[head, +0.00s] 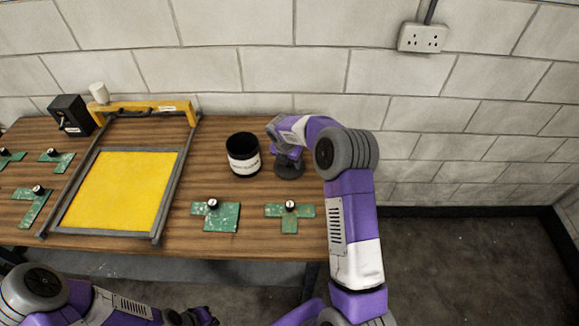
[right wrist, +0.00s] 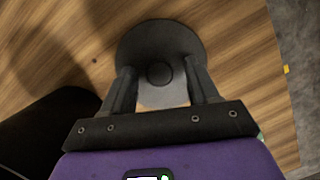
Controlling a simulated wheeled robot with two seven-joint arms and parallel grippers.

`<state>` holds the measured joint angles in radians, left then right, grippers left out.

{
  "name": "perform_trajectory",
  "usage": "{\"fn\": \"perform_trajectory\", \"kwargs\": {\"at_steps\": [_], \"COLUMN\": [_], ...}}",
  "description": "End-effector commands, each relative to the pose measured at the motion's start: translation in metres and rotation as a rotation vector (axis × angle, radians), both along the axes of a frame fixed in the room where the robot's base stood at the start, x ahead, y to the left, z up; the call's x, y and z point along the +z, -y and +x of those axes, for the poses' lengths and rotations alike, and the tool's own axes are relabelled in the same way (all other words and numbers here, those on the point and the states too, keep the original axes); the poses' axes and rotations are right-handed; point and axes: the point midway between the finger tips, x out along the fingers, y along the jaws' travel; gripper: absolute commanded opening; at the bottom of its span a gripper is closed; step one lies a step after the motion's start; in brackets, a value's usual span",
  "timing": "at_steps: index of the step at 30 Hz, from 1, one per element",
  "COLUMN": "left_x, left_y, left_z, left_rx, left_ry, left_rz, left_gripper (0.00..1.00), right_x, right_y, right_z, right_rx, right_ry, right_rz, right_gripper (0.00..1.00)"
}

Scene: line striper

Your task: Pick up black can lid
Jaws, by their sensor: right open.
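The black can lid (head: 289,171) lies on the wooden table, to the right of the open black can (head: 243,155). In the right wrist view the lid (right wrist: 158,34) is a dark disc with a round knob (right wrist: 159,73) in its middle. My right gripper (head: 288,155) is over the lid, pointing down. Its fingers are open, one on each side of the knob, with a gap on both sides. My left gripper (head: 190,318) is low at the bottom edge of the head view, away from the table top; its jaws are unclear.
A yellow screen frame (head: 125,190) lies on the left of the table (head: 265,240). Green T-shaped pieces with knobs (head: 215,215) (head: 290,215) lie near the front edge. A black box (head: 70,115) and a white cup-like object (head: 98,92) stand at the back left.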

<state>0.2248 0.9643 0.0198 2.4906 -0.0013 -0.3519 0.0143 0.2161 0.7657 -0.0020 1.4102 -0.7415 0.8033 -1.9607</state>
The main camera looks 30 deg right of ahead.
Motion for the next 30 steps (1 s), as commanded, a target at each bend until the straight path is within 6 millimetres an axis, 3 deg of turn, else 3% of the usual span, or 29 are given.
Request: {"fn": "perform_trajectory", "kwargs": {"at_steps": [2,12,22,30], "left_x": [0.0,0.0,0.001,0.008], "left_y": [0.0,0.0,0.0,0.0], "left_z": [0.0,0.0,0.0,0.0], "left_rx": [0.0,0.0,0.0,0.0], "left_ry": [0.0,0.0,0.0,0.0], "left_rz": [0.0,0.0,0.0,0.0], "left_gripper": [0.0,0.0,0.0,0.0], "right_x": [0.0,0.0,0.009,0.063], "right_y": [0.0,0.0,0.0,0.0], "right_z": [0.0,0.0,0.001,0.001], "right_rx": [0.0,0.0,0.0,-0.001], "right_ry": [0.0,0.0,0.002,0.005], "right_rz": [0.0,0.0,0.0,0.0], "right_gripper": [0.54,0.02,0.01,0.01]}}
